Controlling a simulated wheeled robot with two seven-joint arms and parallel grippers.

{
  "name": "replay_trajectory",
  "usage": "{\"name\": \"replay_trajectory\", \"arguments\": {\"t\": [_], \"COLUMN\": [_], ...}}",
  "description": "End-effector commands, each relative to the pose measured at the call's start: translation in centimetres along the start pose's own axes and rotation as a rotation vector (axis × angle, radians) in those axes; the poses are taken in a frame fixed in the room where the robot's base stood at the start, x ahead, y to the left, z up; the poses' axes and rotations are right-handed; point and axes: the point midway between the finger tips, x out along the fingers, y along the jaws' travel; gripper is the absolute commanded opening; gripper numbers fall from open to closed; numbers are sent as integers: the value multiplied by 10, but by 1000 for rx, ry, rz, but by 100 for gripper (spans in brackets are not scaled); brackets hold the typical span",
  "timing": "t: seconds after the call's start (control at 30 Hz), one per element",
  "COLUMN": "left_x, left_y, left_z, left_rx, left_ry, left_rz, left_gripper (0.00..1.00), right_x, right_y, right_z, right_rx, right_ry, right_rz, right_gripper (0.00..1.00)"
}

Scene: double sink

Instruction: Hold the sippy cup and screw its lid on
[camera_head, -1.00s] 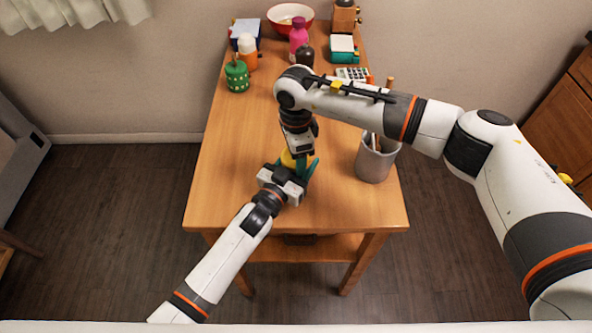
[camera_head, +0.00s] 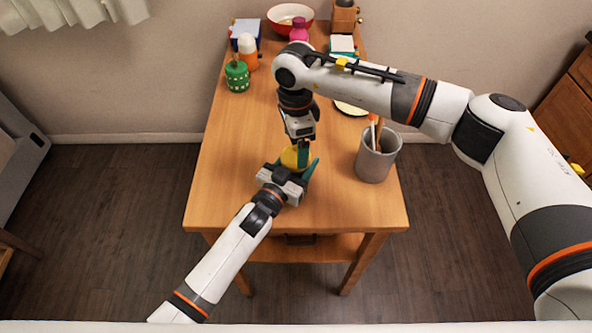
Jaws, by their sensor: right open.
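The yellow top of the sippy cup (camera_head: 289,158) shows between my two grippers near the middle of the table. Its lower part is hidden by my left gripper. My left gripper (camera_head: 297,166) comes from the front left and is around the cup; one teal finger shows on the cup's right side. My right gripper (camera_head: 302,153) points down just above the cup and is open, with a teal finger at the right of the yellow top. I cannot tell whether it touches the cup, or whether the yellow part is the lid.
A grey holder (camera_head: 374,163) with utensils stands to the right. A plate (camera_head: 351,108) lies behind it, partly hidden by my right arm. A green canister (camera_head: 237,77), an orange-and-white bottle (camera_head: 247,52) and a red bowl (camera_head: 290,15) stand at the back. The table's left front is clear.

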Motion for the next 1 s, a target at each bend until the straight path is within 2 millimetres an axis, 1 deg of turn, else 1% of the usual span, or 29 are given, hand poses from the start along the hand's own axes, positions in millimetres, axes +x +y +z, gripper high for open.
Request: {"name": "replay_trajectory", "arguments": {"t": [0.1, 0.17, 0.27, 0.5, 0.63, 0.73, 1.0], "left_x": [0, 0, 0, 0, 0, 0, 0], "left_y": [-1, -1, -1, -1, -1, -1, -1], "left_z": [-1, -1, -1, -1, -1, -1, -1], "left_rx": [-1, -1, -1, -1, -2, -2, -2], "left_ry": [2, 1, 1, 1, 1, 1, 0], "left_rz": [-1, -1, -1, -2, -2, -2, -2], "left_gripper": [0, 0, 0, 0, 0, 0, 0], "right_x": [1, 1, -3, -25, -33, -34, -34], "right_y": [0, 0, 1, 1, 1, 0, 0], "right_z": [0, 1, 1, 1, 0, 0, 0], "right_rx": [1, 0, -43, -355, -470, -501, -500], "right_ry": [0, 0, -1, -1, -1, 0, 0], "right_rz": [0, 0, 2, 2, 1, 0, 0], "right_gripper": [86, 82, 82, 82, 82, 82, 82]}}
